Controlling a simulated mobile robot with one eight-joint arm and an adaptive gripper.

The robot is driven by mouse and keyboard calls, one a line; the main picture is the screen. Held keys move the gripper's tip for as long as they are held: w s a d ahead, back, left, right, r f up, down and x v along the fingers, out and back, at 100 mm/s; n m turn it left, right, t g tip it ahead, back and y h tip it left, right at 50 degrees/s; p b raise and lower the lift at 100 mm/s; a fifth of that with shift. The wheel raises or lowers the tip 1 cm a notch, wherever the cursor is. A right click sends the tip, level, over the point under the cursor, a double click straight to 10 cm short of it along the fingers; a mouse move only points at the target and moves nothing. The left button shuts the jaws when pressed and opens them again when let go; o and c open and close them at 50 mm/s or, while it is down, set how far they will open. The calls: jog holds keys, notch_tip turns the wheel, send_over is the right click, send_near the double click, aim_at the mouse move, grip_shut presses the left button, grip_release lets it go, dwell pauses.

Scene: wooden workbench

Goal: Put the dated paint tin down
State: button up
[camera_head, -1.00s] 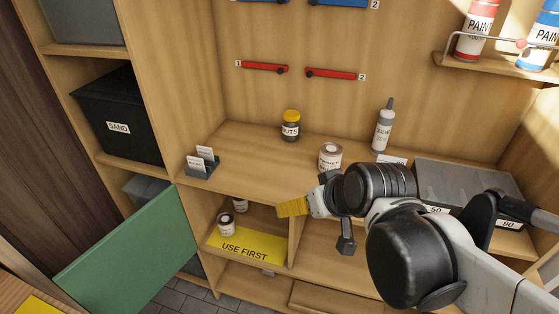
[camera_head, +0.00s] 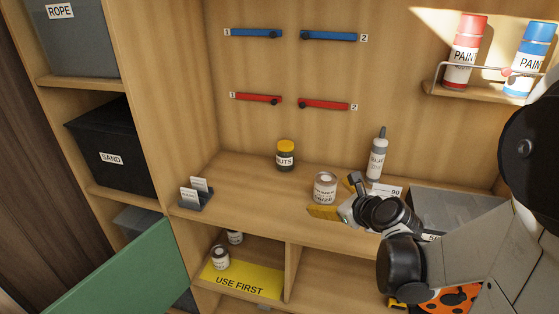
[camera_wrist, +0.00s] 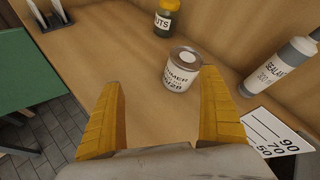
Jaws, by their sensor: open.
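A small pale tin (camera_head: 325,188) with a printed label stands upright on the workbench. In the wrist view the tin (camera_wrist: 181,72) shows the word "PRIMER" and a smaller, hard-to-read line that may be a date. My gripper (camera_head: 338,198) is open at the tin's near right side. In the wrist view its two yellow fingers (camera_wrist: 163,82) are spread wide, with the tin between and just beyond the tips, nearer the right finger. No contact is visible. Two more small tins stand in the lower cubby, one (camera_head: 220,257) at the front and one (camera_head: 235,237) partly hidden behind.
A yellow-lidded jar (camera_head: 286,155) and a sealant bottle (camera_head: 377,157) stand behind the tin. A numbered card (camera_wrist: 272,138) lies to its right, near a grey box (camera_head: 455,212). A yellow "USE FIRST" mat (camera_head: 245,281) lies in the cubby. The bench left of the tin is clear up to a card holder (camera_head: 195,197).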

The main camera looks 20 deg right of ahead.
aim_at(330, 189)
jog(key=d+m, duration=0.1)
jog(key=d+f+m, duration=0.1)
jog(key=m, duration=0.1)
jog(key=d+m+t, duration=0.1)
jog(key=d+m, duration=0.1)
jog(key=shift+w+f+h, duration=0.15)
jog(key=shift+w+h, duration=0.15)
jog(key=shift+w, duration=0.05)
jog(key=b+x, duration=0.1)
jog(key=x, duration=0.3)
jog(key=shift+w+f+b, duration=0.2)
jog(key=shift+w+b, duration=0.1)
jog(key=shift+w, duration=0.05)
jog(key=x, duration=0.2)
jog(key=b+x, duration=0.1)
jog(key=x, duration=0.1)
jog(key=b+x, duration=0.1)
jog(key=x, duration=0.1)
jog(key=shift+d+r, duration=0.25)
jog(key=shift+r, duration=0.05)
jog(key=c, duration=1.5)
jog(key=shift+r, duration=0.1)
